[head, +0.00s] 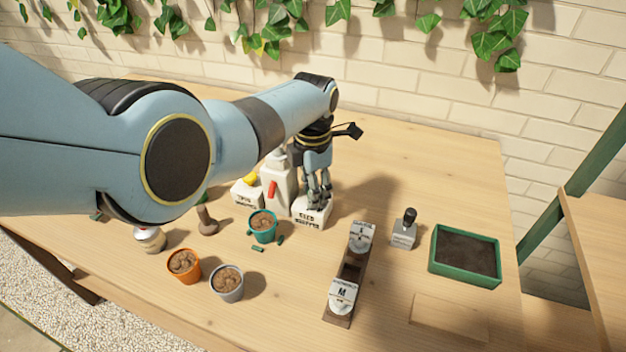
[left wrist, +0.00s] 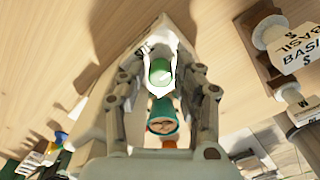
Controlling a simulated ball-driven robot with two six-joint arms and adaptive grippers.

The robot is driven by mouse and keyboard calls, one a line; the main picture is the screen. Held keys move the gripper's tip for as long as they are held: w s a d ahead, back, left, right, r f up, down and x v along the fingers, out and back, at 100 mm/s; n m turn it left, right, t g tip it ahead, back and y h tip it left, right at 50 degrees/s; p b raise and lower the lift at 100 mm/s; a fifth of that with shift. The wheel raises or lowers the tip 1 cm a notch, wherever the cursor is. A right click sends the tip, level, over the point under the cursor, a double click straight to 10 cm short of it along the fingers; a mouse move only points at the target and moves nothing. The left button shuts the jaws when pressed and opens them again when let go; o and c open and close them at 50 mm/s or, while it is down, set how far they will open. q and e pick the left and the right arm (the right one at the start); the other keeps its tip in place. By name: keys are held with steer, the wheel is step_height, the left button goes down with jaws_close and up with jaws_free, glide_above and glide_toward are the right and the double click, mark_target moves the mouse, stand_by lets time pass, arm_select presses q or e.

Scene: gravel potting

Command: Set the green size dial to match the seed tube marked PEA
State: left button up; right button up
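My left gripper (head: 318,203) points down over the white seed dropper box (head: 312,218) in the head view. The green size dial (left wrist: 160,72) shows in the left wrist view, between the spread fingers of that gripper (left wrist: 164,68); a gap seems to show on each side, though contact at the tips is unclear. The dial's setting is not readable. Seed tubes lie in a wooden rack (head: 332,319) to the right, one marked M (head: 343,296). In the left wrist view one tube (left wrist: 295,48) reads BASIL S. I cannot read PEA anywhere. My right gripper is out of view.
A white dispenser with a red lever (head: 272,190) stands left of the box. A teal pot (head: 263,228), an orange pot (head: 184,266) and a grey pot (head: 227,283) stand in front. A stamp (head: 404,232) and a green soil tray (head: 465,281) are at right.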

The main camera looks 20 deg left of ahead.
arm_select(q)
step_height(320, 180, up, 12)
stand_by(0.5)
steer(key=shift+s+f, duration=0.1)
steer(key=shift+f, duration=0.05)
